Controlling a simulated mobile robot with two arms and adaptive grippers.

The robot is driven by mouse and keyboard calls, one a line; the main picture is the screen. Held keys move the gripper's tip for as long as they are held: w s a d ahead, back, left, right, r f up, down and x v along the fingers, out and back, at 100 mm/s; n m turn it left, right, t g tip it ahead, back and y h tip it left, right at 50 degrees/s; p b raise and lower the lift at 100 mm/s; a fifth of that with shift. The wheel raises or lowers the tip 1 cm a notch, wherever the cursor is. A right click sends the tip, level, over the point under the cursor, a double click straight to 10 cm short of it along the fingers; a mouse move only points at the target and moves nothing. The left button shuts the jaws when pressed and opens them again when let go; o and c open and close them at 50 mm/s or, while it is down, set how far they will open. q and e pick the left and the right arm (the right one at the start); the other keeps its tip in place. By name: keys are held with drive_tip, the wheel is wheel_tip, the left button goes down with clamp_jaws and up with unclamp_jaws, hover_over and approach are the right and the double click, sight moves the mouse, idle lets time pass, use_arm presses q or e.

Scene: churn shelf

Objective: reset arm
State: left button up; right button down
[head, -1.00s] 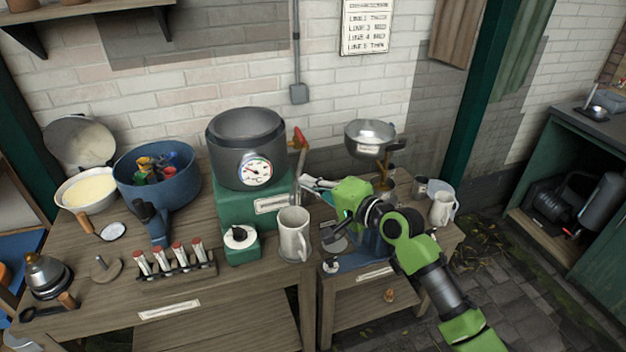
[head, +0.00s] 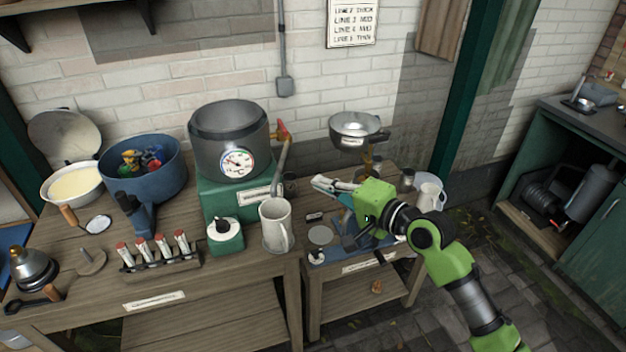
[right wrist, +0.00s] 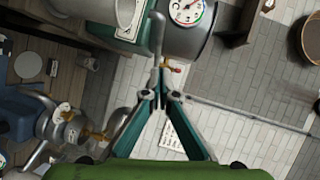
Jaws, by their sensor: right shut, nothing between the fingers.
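My right gripper (head: 330,184) reaches in from the right on its green arm, over the small side table (head: 365,268). Its fingers point left towards the green base of the grey pot (head: 230,140) with the dial. In the right wrist view its fingertips (right wrist: 158,98) are closed together with nothing between them. The metal bowl on a stand (head: 356,130) is just behind the gripper, and the arm hides part of the side table. My left gripper is not in the head view.
A grey mug (head: 276,226) stands at the right edge of the large table, near my right gripper. A blue pot (head: 142,170) and a rack of red-topped tubes (head: 160,256) are farther left. Open floor lies at the right.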

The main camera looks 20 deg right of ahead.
drive_tip(key=s+d+f+g+h, duration=0.15)
drive_tip(key=d+f, duration=0.25)
drive_tip(key=f, duration=0.7)
drive_tip(key=s+d+f+g+h, duration=0.1)
drive_tip(key=d+f+h, duration=0.25)
drive_tip(key=f, duration=0.65)
drive_tip(key=s+d+f+n+g, duration=0.1)
drive_tip(key=s+f, duration=0.3)
drive_tip(key=f, duration=0.4)
drive_tip(key=s+f+n+g+h, duration=0.1)
drive_tip(key=s+f, duration=0.2)
drive_tip(key=f, duration=0.4)
drive_tip(key=s+d+f+n+g, duration=0.15)
drive_tip(key=s+f, duration=0.25)
drive_tip(key=f, duration=0.4)
drive_tip(key=s+a+f+n+g+h, duration=0.15)
drive_tip(key=s+f+n+g, duration=0.25)
drive_tip(key=s+f, duration=1.35)
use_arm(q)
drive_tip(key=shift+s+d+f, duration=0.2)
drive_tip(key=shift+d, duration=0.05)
use_arm(e)
drive_tip(key=s+a+f+n+g, duration=0.1)
drive_tip(key=s+a+f+n, duration=0.1)
drive_tip(key=s, duration=0.9)
drive_tip(key=s+a+f+n+g, duration=0.2)
drive_tip(key=s+f+n, duration=0.1)
drive_tip(key=s, duration=0.8)
drive_tip(key=shift+a, duration=0.2)
